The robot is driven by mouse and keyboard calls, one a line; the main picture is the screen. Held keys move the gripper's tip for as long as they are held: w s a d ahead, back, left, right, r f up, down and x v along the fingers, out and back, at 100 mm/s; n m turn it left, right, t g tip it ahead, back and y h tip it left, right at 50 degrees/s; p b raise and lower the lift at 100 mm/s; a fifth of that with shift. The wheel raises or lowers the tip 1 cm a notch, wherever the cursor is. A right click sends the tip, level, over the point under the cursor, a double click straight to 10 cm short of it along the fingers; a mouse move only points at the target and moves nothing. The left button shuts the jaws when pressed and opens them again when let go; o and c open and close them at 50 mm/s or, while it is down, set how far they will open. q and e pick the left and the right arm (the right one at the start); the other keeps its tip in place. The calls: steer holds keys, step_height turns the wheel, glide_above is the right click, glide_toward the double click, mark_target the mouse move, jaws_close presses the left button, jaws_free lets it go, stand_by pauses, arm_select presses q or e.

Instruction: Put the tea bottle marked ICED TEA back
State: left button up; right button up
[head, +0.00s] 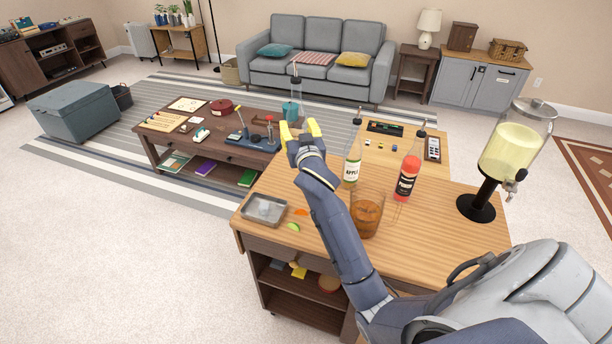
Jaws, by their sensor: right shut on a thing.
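My right gripper (300,129), with yellow fingertips, is shut on a clear bottle (297,88) with a pourer on top, held upright above the far left edge of the wooden bar cart. Its label and lower part are hidden behind my gripper, so I cannot read ICED TEA on it. On the cart top (455,232) stand a bottle marked APPLE (351,171) and a red bottle with a dark label (411,164), both with pourers. My left gripper is not in view.
A glass of amber drink (367,216) stands at the cart's front. A metal tray (249,219), an orange piece (302,212) and a lime piece (293,227) lie to its left. A drink dispenser (515,145) stands right. A cluttered coffee table (166,140) is behind.

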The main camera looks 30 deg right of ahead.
steer(key=w+d+r+m+h, duration=0.1)
steer(key=w+d+r, duration=0.5)
steer(key=d, duration=0.1)
step_height(320, 180, down, 20)
steer(key=shift+a+r+g, duration=0.15)
steer(key=shift+r+g, duration=0.1)
steer(key=shift+g, duration=0.05)
stand_by(0.3)
steer(key=shift+s+f, duration=0.1)
steer(key=shift+f, duration=0.05)
steer(key=o, duration=1.5)
steer(key=v, duration=1.2)
steer(key=shift+a, duration=0.1)
